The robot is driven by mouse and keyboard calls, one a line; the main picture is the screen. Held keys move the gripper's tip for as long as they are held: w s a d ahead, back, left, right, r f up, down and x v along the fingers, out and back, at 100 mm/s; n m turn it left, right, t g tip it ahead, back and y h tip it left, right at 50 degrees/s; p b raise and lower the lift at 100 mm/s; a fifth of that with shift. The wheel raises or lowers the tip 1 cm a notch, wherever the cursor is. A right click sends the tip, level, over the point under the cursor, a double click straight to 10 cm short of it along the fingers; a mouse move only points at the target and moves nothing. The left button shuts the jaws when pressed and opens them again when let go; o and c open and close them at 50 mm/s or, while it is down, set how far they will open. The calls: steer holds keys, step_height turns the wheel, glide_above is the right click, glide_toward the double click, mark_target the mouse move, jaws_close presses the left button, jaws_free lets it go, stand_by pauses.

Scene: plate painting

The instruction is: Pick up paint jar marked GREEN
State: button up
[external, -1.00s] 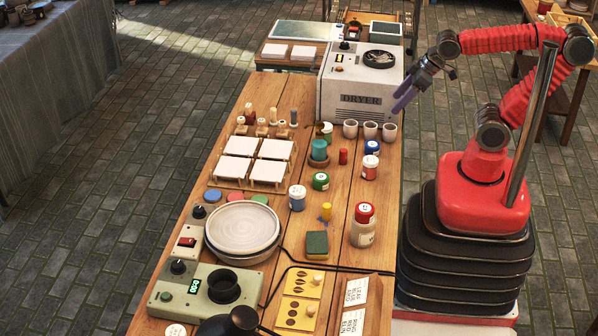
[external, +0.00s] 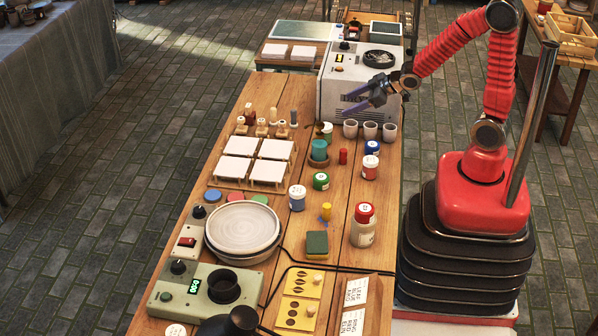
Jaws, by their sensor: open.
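A small jar with a green band and a white lid (external: 321,181) stands upright on the wooden table, right of the white tiles. Its marking is too small to read. Another jar with green on it (external: 326,131) stands farther back, beside the teal jar, partly hidden. My gripper (external: 349,105) is open and empty. It hangs in front of the dryer, above the grey cups, beyond and above the green-banded jar and apart from it.
A blue-banded jar (external: 297,197), a red-banded jar (external: 370,167) and a teal jar on a coaster (external: 319,151) stand close around. White tiles (external: 237,145) lie left. Grey cups (external: 350,129) stand before the dryer (external: 338,88). A sponge (external: 317,244) lies nearer.

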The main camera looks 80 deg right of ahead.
step_height(320, 180, down, 5)
steer(key=w+d+t, duration=0.1)
steer(key=w+d, duration=0.1)
steer(key=t+y, duration=0.2)
steer(key=t, duration=0.1)
glide_toward(330, 126)
steer(key=shift+w+f, duration=0.5)
steer(key=shift+w, duration=0.25)
steer(key=shift+w, duration=0.1)
steer(key=x, duration=0.8)
steer(key=shift+w+a, duration=0.1)
steer(key=shift+w, duration=0.15)
steer(key=shift+w, duration=0.1)
steer(key=x, duration=0.5)
steer(key=shift+r, duration=0.2)
